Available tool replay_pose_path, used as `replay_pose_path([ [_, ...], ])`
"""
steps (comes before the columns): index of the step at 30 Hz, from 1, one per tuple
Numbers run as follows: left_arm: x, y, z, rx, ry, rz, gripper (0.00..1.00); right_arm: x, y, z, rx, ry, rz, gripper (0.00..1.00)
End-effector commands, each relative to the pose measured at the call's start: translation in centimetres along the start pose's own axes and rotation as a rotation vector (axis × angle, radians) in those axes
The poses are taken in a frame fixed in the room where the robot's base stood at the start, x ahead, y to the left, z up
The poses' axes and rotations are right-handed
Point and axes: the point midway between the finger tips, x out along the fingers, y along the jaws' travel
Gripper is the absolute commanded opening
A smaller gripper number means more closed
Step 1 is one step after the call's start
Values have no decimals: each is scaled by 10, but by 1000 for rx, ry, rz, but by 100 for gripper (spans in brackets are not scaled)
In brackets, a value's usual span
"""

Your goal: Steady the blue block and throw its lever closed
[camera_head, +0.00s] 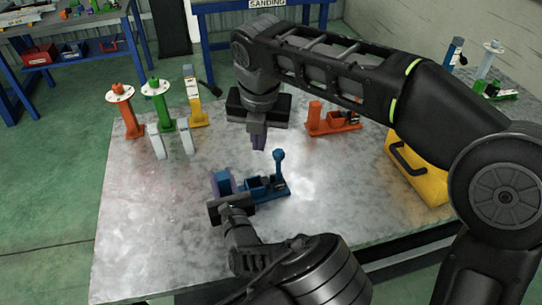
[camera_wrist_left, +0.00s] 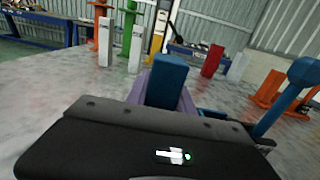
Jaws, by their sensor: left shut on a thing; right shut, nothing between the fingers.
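The blue block (camera_head: 262,188) is a low blue fixture near the middle of the metal table. Its lever (camera_head: 278,161), with a round knob, stands up at its right end; the lever also shows at the right of the left wrist view (camera_wrist_left: 298,78). My left gripper (camera_head: 223,184) is shut on the fixture's upright blue part at its left end. That part (camera_wrist_left: 167,80) shows between the purple fingers in the left wrist view. My right gripper (camera_head: 258,141) is shut and empty, pointing down above and behind the fixture, left of the knob and apart from it.
An orange fixture (camera_head: 332,122) stands behind, to the right. A yellow case (camera_head: 418,175) sits at the table's right. Orange (camera_head: 125,110), green (camera_head: 160,103) and yellow (camera_head: 193,97) stands and two white blocks (camera_head: 157,146) are at back left. The table's front left is clear.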

Motion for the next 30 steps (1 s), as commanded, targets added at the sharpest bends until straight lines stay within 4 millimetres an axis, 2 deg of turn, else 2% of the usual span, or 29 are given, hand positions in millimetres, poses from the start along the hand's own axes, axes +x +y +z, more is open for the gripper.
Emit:
replay_pose_path([
  [3, 0, 0, 0, 0, 0, 0, 0, -4, -7, -3, 179, 14, -33, 0],
  [9, 0, 0, 0, 0, 0, 0, 0, -4, -13, -5, 319, 21, -57, 0],
  [22, 0, 0, 0, 0, 0, 0, 0, 0, -13, -6, 323, 22, -58, 0],
  [26, 0, 0, 0, 0, 0, 0, 0, 10, -14, -6, 323, 22, -58, 0],
  [30, 0, 0, 0, 0, 0, 0, 0, 30, -15, -7, 322, 23, -60, 0],
])
